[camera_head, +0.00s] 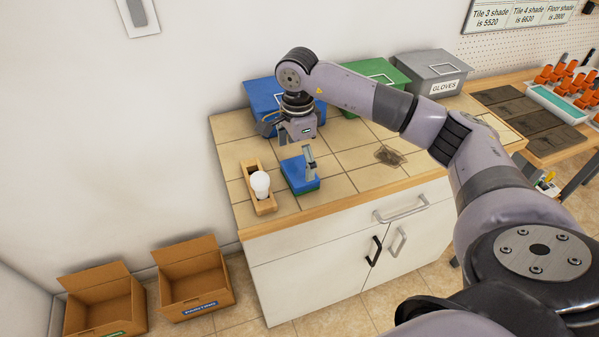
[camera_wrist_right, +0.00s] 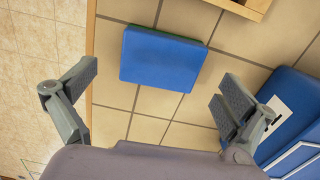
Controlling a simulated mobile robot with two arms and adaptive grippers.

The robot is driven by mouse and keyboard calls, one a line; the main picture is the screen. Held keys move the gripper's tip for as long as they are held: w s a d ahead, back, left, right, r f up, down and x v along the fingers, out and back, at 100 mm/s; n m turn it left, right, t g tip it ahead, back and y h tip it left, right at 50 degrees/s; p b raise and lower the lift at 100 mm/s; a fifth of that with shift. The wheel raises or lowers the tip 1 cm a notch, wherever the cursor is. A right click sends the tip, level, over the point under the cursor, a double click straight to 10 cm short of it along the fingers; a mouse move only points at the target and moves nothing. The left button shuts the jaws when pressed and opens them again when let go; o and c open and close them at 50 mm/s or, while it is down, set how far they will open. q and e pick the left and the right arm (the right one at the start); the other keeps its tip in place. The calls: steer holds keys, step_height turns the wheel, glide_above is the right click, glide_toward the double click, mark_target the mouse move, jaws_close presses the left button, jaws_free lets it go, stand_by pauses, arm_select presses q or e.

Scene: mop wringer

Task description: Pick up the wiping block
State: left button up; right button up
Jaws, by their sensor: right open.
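The wiping block (camera_head: 300,174) is a blue block with a green underside. It lies flat on the tiled counter (camera_head: 340,182), near its front edge. In the right wrist view the block (camera_wrist_right: 161,58) shows whole, with a thin green edge at its top side. My right gripper (camera_head: 289,146) hangs over the counter by the block, and one finger hides part of the block in the head view. In the wrist view the fingers of the right gripper (camera_wrist_right: 157,88) are wide apart with nothing between them. My left gripper is not in view.
A wooden holder (camera_head: 251,180) with a white bulb (camera_head: 260,184) stands just left of the block. Blue (camera_head: 262,93), green (camera_head: 375,70) and grey GLOVES (camera_head: 430,72) bins line the back. A dark smudge (camera_head: 390,156) marks the tiles. Cardboard boxes (camera_head: 193,280) sit on the floor.

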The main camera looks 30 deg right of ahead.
steer(key=f, duration=0.1)
steer(key=f+p, duration=0.1)
steer(key=f, duration=0.2)
steer(key=shift+w+d+f+p, duration=0.1)
steer(key=shift+d+f+p, duration=0.15)
steer(key=shift+d+p, duration=0.05)
steer(key=shift+f, duration=0.3)
steer(key=c, duration=1.1)
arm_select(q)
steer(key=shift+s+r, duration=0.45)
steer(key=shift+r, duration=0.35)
arm_select(e)
steer(key=shift+r, duration=0.1)
steer(key=shift+r, duration=0.55)
step_height(320, 180, up, 12)
steer(key=r+b, duration=0.1)
steer(key=b, duration=0.2)
step_height(320, 180, up, 5)
steer(key=p, duration=0.1)
glide_above(299, 170)
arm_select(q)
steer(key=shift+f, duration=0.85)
arm_select(e)
steer(key=shift+r, duration=0.4)
